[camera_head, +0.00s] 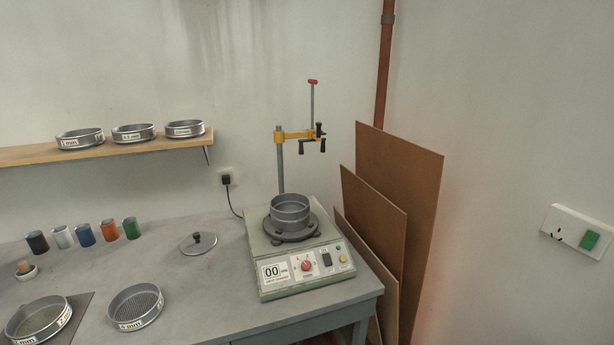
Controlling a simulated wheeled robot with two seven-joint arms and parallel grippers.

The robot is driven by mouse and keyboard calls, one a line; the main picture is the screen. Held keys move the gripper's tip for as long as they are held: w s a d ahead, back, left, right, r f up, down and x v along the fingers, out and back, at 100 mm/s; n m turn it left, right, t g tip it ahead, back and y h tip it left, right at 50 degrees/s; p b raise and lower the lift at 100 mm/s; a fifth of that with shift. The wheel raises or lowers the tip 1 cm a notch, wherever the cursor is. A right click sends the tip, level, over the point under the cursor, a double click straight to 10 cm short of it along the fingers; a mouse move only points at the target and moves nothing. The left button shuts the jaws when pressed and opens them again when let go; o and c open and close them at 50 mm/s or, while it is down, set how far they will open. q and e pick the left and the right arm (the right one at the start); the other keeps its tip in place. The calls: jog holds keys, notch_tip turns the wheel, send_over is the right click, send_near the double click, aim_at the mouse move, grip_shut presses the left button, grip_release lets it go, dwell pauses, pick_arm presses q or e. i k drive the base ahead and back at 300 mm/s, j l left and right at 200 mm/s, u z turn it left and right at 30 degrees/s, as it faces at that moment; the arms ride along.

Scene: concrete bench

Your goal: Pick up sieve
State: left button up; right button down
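Several round metal sieves are in the head view. One sieve marked 4 mm (136,307) lies on the bench, its mesh visible. Another sieve (39,321) with a white label lies on a dark mat at the lower left, cut by the picture's edge. Three labelled sieves stand on the wall shelf: the left one (80,139), the middle one (133,133) and the right one (185,129). A plain metal pan or sieve (290,212) sits on the shaker's round plate. Neither of my grippers shows.
The shaker (306,274) with its clamp post (281,165) stands at the bench's right end. A lid (198,243) lies beside it. Several coloured cups (86,235) and a small bowl (26,272) stand at left. Brown boards (400,200) lean right of the bench (205,290).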

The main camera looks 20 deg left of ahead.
aim_at(137, 305)
jog(key=u, duration=1.9)
